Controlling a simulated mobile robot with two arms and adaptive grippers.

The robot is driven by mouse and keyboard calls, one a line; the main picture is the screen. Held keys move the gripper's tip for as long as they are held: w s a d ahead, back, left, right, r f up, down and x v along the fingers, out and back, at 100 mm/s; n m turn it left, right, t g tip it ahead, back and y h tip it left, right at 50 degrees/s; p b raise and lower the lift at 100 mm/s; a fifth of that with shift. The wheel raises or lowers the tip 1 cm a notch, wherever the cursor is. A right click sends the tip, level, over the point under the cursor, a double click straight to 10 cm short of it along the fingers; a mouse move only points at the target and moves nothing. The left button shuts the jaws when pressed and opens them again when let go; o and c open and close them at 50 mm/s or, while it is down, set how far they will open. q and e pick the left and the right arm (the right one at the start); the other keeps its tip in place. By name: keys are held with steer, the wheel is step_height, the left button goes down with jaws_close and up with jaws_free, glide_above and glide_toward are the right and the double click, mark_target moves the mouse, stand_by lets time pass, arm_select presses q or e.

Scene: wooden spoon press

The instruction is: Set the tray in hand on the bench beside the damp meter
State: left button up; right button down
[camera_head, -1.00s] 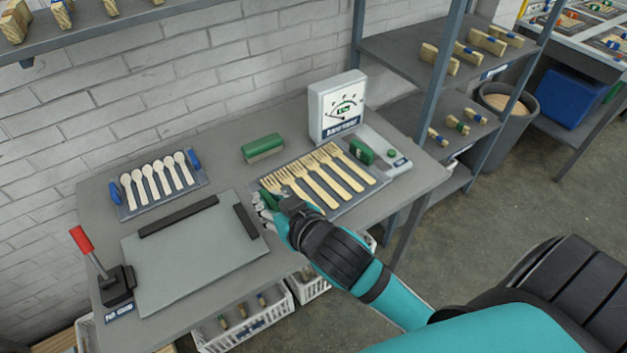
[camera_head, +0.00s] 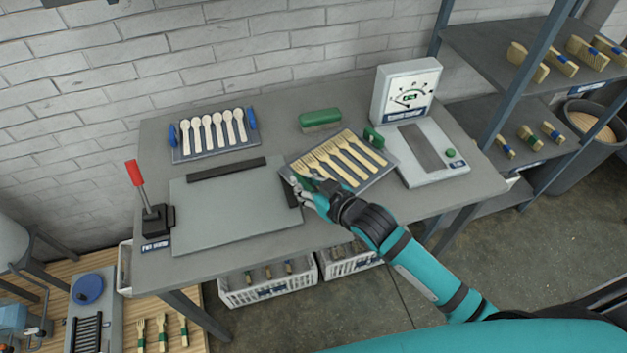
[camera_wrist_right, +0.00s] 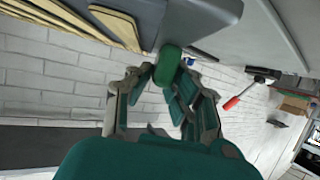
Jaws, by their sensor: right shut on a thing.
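The grey tray (camera_head: 378,176) carries a row of wooden forks and has a green handle at each end. My right gripper (camera_head: 312,187) is shut on its near-left green handle. In the right wrist view the fingers (camera_wrist_right: 170,82) close around that green handle (camera_wrist_right: 168,64), with the tray's underside and edge (camera_wrist_right: 200,14) above. The damp meter (camera_head: 407,92), a white box with a dial and a flat base (camera_head: 424,172), stands right of the tray. The tray is over the bench (camera_head: 240,253); whether it touches is unclear. My left gripper is not in view.
A green-backed brush (camera_head: 320,120) stands behind the tray. A spoon tray (camera_head: 215,154) with blue handles lies at the back left. A grey plate (camera_head: 235,215) with dark bars is left of the tray, beside a red-handled lever (camera_head: 136,173). A shelf rack (camera_head: 510,90) stands right.

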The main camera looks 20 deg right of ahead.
mark_target(316, 188)
steer(key=shift+w+d+f, duration=0.15)
steer(key=shift+w+d, duration=0.9)
steer(key=shift+f+p, duration=0.35)
steer(key=shift+f, duration=1.3)
steer(key=c, duration=1.2)
jaws_free()
steer(key=shift+s+f, duration=0.1)
steer(key=shift+f, duration=0.05)
steer(key=v, duration=1.2)
steer(key=shift+b, duration=0.4)
steer(key=shift+s, duration=0.1)
